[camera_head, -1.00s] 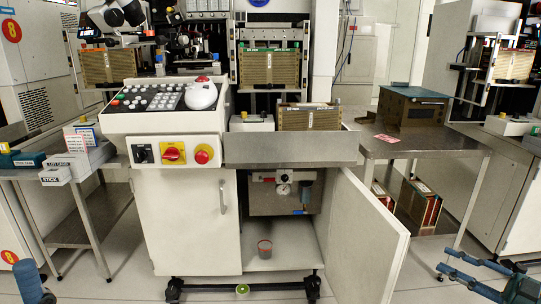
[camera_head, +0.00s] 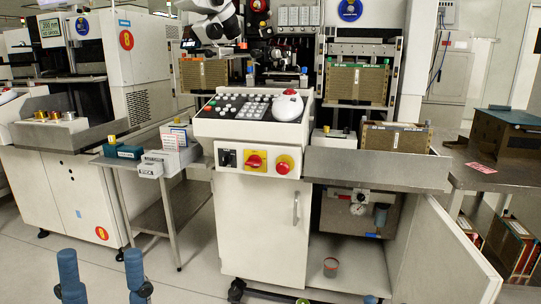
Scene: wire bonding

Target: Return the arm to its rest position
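My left gripper (camera_head: 101,268) shows at the bottom left edge of the head view. Its two blue fingers point up and stand apart, with nothing between them, over the floor. It is well clear of the machine and the side table. The rest of the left arm is below the picture. Only a small blue tip (camera_head: 370,299) shows at the bottom edge, right of the middle. It looks like part of my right gripper, but whether that is open or shut cannot be seen.
A white machine cabinet (camera_head: 258,220) with a control panel stands ahead. Its lower door (camera_head: 444,258) hangs open to the right. A red cup (camera_head: 330,267) stands inside. A side table (camera_head: 165,215) is at left, a metal table (camera_head: 470,170) at right. The floor at front left is free.

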